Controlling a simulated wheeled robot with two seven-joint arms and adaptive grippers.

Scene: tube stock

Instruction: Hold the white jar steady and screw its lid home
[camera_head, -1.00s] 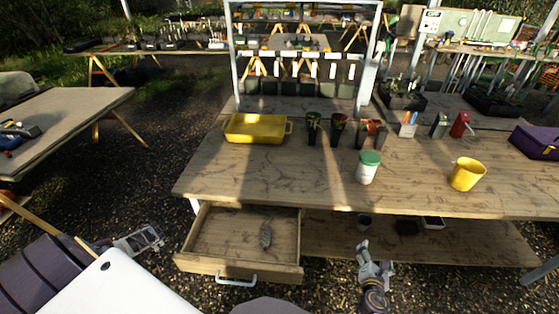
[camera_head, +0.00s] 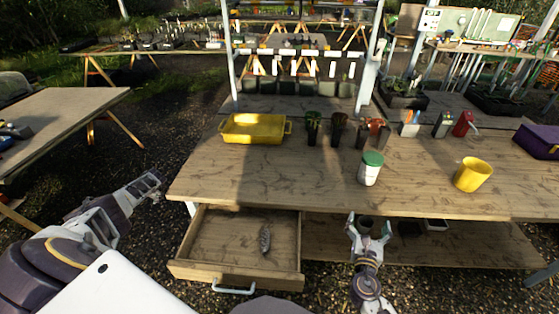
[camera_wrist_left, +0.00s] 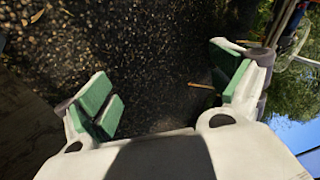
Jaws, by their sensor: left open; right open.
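The white jar (camera_head: 369,175) stands upright on the wooden bench near its front edge, right of centre. Its green lid (camera_head: 372,158) sits on top of it; how tightly it is on cannot be told. My left gripper (camera_head: 153,182) is to the left of the bench, open and away from the jar. In the left wrist view its green-padded fingers (camera_wrist_left: 165,88) are apart with only gravel between them. My right gripper (camera_head: 369,222) is open and empty, in front of the bench edge and below the jar.
The wooden bench (camera_head: 260,180) has an open drawer (camera_head: 215,272) with a small grey object inside. A yellow tray (camera_head: 253,129), dark pots (camera_head: 338,130) and a yellow cup (camera_head: 473,175) stand on the bench. The bench top left of the jar is clear.

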